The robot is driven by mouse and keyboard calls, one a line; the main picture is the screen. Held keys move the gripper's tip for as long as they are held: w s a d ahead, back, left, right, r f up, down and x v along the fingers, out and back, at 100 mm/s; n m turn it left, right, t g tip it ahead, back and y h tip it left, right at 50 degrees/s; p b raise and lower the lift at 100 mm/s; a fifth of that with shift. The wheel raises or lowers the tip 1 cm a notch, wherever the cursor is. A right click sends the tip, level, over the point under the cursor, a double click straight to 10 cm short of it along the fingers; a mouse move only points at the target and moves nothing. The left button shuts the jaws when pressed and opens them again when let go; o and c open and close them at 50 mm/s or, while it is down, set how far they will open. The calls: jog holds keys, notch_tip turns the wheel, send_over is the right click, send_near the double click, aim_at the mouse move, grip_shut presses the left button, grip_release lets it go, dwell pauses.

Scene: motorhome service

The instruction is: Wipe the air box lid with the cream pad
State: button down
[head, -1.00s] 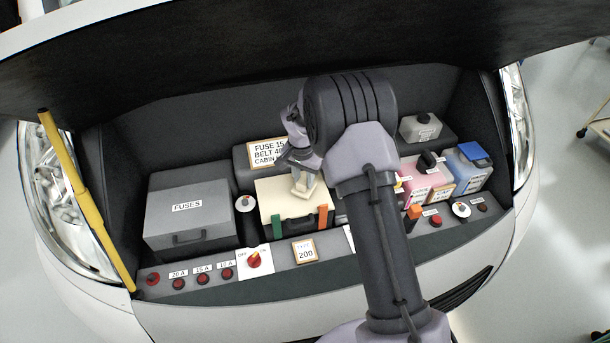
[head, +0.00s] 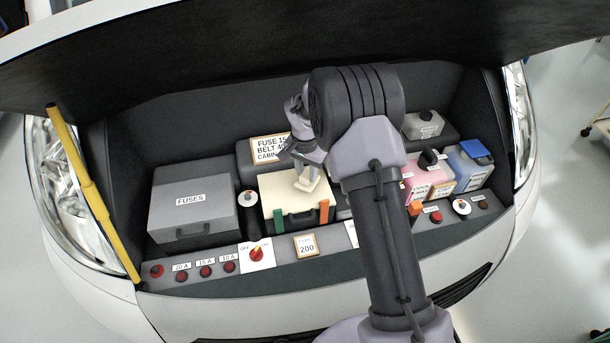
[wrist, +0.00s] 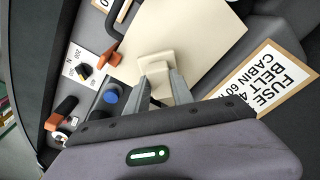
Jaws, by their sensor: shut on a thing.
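The air box lid (head: 276,193) is a flat cream panel in the middle of the engine bay, with a green clip (head: 278,220) and an orange clip (head: 324,212) at its front edge. It also fills the upper middle of the wrist view (wrist: 205,32). My gripper (wrist: 160,84) is shut on the cream pad (wrist: 154,64), a small block with a stem between the fingers. In the head view the pad (head: 306,182) is over the lid's back right part. It looks down at the surface, but I cannot tell whether it touches.
A grey fuse box (head: 190,205) stands left of the lid. A label card (head: 267,149) is behind it. Pink (head: 418,180) and blue (head: 470,165) bottles stand to the right. Knobs, including a red switch (head: 256,253), line the front ledge. The raised hood (head: 250,60) hangs above.

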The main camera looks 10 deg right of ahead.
jog(key=shift+w+r+p, duration=0.2)
jog(key=shift+r+p, duration=0.15)
jog(key=shift+r, duration=0.45)
jog(key=shift+r+p, duration=1.1)
jog(key=shift+r, duration=1.05)
